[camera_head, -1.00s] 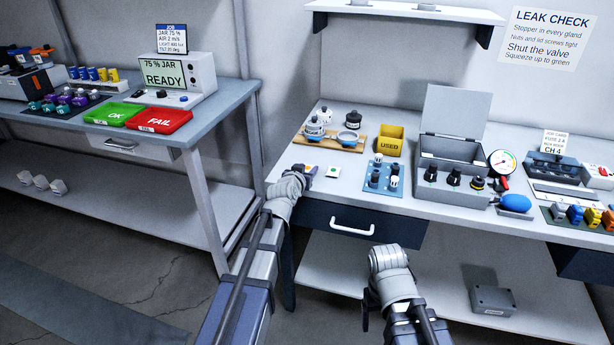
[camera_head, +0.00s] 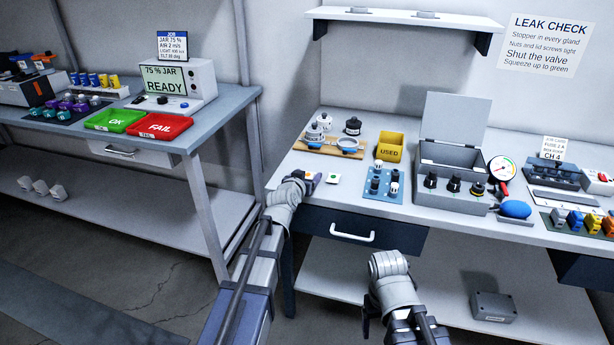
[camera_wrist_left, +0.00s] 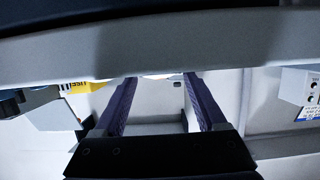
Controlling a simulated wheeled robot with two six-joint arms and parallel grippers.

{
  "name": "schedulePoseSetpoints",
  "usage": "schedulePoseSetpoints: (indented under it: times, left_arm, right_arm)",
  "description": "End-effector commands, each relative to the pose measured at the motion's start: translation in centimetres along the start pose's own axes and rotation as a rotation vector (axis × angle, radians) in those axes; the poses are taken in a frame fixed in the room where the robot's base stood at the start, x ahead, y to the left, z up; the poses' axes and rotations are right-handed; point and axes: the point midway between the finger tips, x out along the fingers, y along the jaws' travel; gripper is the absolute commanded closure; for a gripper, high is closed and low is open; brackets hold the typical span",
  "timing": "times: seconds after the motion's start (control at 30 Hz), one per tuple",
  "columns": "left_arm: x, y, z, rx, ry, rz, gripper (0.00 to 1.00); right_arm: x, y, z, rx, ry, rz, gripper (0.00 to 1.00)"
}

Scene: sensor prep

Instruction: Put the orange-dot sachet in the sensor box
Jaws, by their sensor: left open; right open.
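The orange-dot sachet (camera_head: 309,177), small and white, lies at the left front of the right-hand bench, partly hidden by my left gripper (camera_head: 302,176). That gripper is right at the sachet, fingers apart. In the left wrist view, my two dark fingers (camera_wrist_left: 160,98) stand apart with no clear object held between them; a bright strip shows beyond their tips. The grey sensor box (camera_head: 425,195) stands further right on the bench with its lid up; its floor is mostly hidden. My right gripper (camera_head: 367,314) hangs low in front of the bench, a dark part, away from everything.
A green-dot sachet (camera_head: 333,178) lies just right of the orange-dot one. A pressure gauge (camera_head: 502,168) stands beside the box.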

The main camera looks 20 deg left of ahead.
Motion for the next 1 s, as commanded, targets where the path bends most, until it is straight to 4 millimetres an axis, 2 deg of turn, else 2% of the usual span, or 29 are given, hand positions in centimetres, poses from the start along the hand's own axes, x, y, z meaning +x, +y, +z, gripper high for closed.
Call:
schedulePoseSetpoints:
  times: [0.3,0.5,0.7,1.0]
  left_arm:
    - [-6.9,0.1,-0.1,-0.001,0.0,-0.001,0.26]
    - [-10.2,0.0,-0.1,-0.001,0.0,-0.001,0.26]
    - [-11.8,0.0,0.0,-0.001,0.0,0.0,0.26]
    - [-11.9,0.0,0.0,0.0,0.0,0.0,0.26]
  right_arm:
    - [-2.2,0.2,0.1,0.0,0.0,0.0,0.22]
    - [-3.1,0.3,0.2,0.0,0.0,0.0,0.22]
    - [-3.5,0.3,0.2,0.0,0.0,0.0,0.22]
    - [-3.5,0.3,0.2,0.0,0.0,0.0,0.22]
